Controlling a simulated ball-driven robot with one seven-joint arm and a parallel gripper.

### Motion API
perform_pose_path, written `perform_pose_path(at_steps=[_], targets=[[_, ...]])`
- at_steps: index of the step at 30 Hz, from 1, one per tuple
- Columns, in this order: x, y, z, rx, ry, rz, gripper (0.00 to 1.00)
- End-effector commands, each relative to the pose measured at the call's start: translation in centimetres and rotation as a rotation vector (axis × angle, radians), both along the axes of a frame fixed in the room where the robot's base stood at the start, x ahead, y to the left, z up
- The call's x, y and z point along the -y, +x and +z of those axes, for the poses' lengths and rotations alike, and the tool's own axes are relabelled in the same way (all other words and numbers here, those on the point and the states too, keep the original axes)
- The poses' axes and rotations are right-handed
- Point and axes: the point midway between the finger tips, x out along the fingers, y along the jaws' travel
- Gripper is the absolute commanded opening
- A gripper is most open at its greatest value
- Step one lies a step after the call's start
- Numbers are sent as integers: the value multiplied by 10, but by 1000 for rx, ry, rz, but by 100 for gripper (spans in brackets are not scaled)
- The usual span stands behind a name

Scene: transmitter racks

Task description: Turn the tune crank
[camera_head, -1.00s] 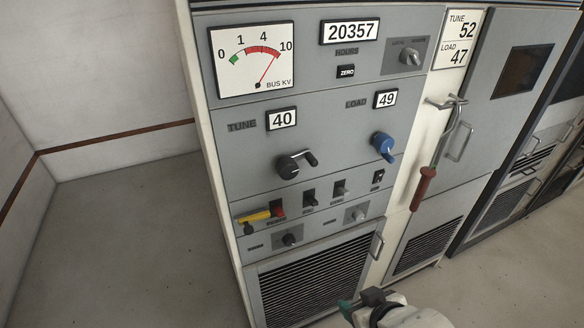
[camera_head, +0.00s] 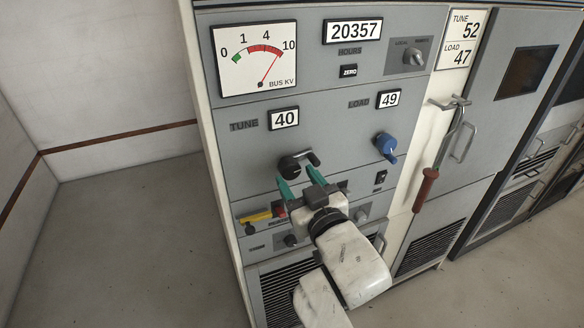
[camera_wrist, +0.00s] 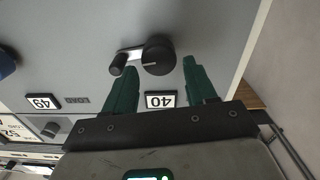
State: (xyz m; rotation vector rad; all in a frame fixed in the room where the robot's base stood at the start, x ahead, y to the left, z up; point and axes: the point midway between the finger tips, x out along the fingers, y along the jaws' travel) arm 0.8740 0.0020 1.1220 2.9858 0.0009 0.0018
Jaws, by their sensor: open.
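The tune crank is a black knob (camera_head: 291,165) with a short arm and handle at its right, on the grey panel below the tune counter (camera_head: 284,118), which reads 40. My gripper (camera_head: 301,177) is open, its two green fingers just below the crank and pointing at the panel. In the wrist view, the crank's round hub (camera_wrist: 158,55) lies ahead of the space between the fingertips, and its handle (camera_wrist: 117,64) is close to the left fingertip. I cannot tell whether they touch. Nothing is between the fingers. A card (camera_head: 460,39) reads tune 52, load 47.
The blue load crank (camera_head: 386,145) is to the right, below its counter (camera_head: 388,98) reading 49. A yellow-handled switch (camera_head: 256,217) is below left. A hook rod with a red-brown handle (camera_head: 426,190) hangs at the right. Open floor (camera_head: 130,240) lies left.

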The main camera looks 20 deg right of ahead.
Motion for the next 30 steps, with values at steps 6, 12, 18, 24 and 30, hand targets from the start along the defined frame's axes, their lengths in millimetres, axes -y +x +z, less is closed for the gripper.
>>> perform_pose_path(at_steps=[6,12,18,24,30], targets=[[0,29,1,-1,-1,-1,56],[0,37,0,-1,1,0,56],[0,37,-1,-1,1,0,56],[0,37,-1,-1,1,0,40],[0,37,-1,-1,0,0,21]])
